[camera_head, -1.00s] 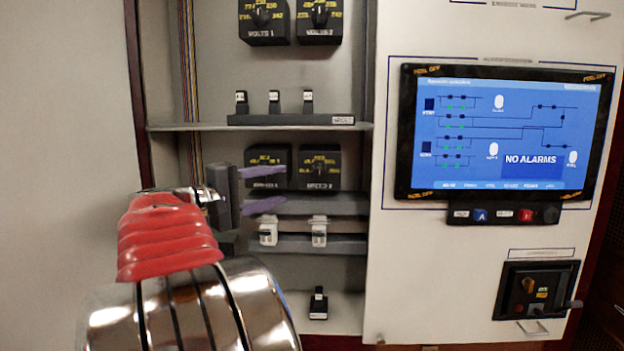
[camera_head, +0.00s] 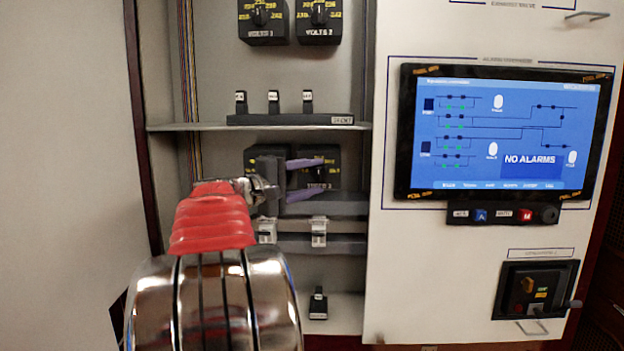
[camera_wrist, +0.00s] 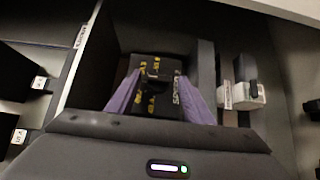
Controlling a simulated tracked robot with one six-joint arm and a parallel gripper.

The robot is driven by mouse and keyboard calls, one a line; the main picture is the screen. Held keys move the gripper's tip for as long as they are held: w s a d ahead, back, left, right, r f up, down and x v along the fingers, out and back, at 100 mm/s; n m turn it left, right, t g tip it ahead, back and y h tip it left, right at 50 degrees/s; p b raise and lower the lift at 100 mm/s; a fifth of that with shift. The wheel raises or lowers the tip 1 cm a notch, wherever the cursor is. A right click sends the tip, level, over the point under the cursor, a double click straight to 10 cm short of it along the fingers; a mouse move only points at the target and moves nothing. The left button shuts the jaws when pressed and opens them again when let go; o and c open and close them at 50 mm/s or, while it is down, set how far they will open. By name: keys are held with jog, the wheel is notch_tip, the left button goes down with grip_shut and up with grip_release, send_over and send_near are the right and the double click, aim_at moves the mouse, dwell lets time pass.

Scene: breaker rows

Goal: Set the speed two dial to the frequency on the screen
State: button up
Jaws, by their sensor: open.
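The speed two dial is a black box with yellow markings and a dark knob (camera_head: 331,164), on the middle shelf in the head view. In the wrist view the dial (camera_wrist: 152,82) lies straight ahead, its label sideways. My gripper (camera_head: 318,179) is open, its purple fingers reaching in from the left in front of this dial. In the wrist view my gripper (camera_wrist: 158,76) has one finger on each side of the dial; I cannot tell whether they touch it. The screen (camera_head: 505,130) shows a blue diagram and "NO ALARMS"; I cannot read a frequency there.
The speed one dial (camera_head: 254,158) is left of it, partly behind my gripper. Two volts dials (camera_head: 263,20) are above. A shelf (camera_head: 200,127) with several small switches (camera_head: 273,103) runs between. White-capped switches (camera_head: 319,232) sit below. The screen panel (camera_head: 385,270) bounds the right side.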

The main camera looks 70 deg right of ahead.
jog(key=c, duration=1)
jog(key=shift+f, duration=0.1)
jog(key=shift+m, duration=0.3)
jog(key=shift+s+r+m+t+y, duration=0.1)
jog(key=shift+r+m+t+y, duration=0.1)
jog(key=shift+m+t+y, duration=0.4)
jog(key=shift+s+r+m+t+y, duration=0.1)
jog(key=shift+r+m+t+y, duration=0.1)
jog(key=shift+m+t+y, duration=0.35)
jog(key=shift+s+r+m+t+y, duration=0.1)
jog(key=shift+r+m+t+y, duration=0.1)
jog(key=shift+m+t+y, duration=0.6)
